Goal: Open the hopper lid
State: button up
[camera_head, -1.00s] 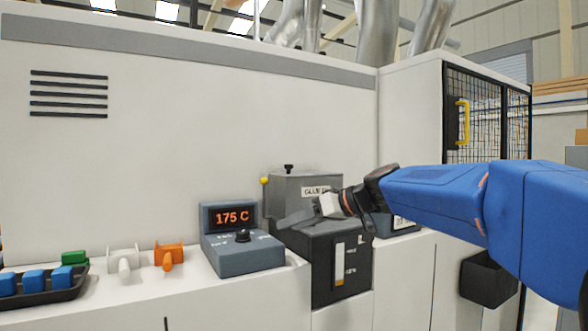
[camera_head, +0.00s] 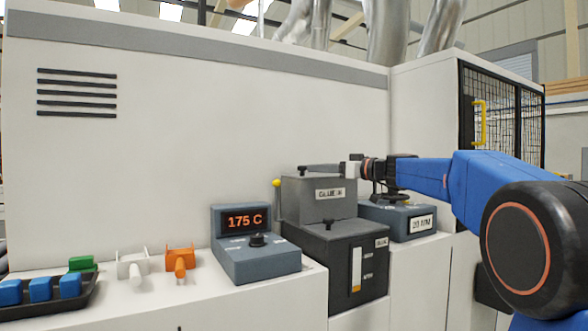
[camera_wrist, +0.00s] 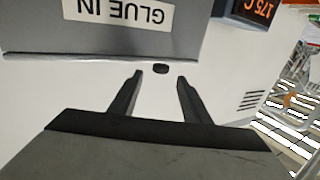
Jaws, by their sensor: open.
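The grey hopper (camera_head: 312,205) with a "GLUE IN" label stands on a dark unit; its front also shows upside down in the wrist view (camera_wrist: 70,25). Its top looks closed, with a small black knob (camera_head: 302,170) on it. My gripper (camera_head: 305,167) is level with this knob, reaching in from the right. In the wrist view, the knob (camera_wrist: 160,68) shows between and just beyond the open fingertips (camera_wrist: 160,76). The fingers hold nothing. Contact with the knob cannot be told.
A temperature box (camera_head: 255,245) reading 175 C stands left of the hopper. A second black knob (camera_head: 328,224) sits on the dark unit's front step. A small box marked 20 MM (camera_head: 400,220) is at the right, under my arm. A yellow-tipped lever (camera_head: 277,184) stands at the hopper's left.

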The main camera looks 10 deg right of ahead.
jog(key=x, duration=1.1)
jog(key=shift+w+a, duration=0.25)
jog(key=shift+a, duration=0.05)
grip_shut()
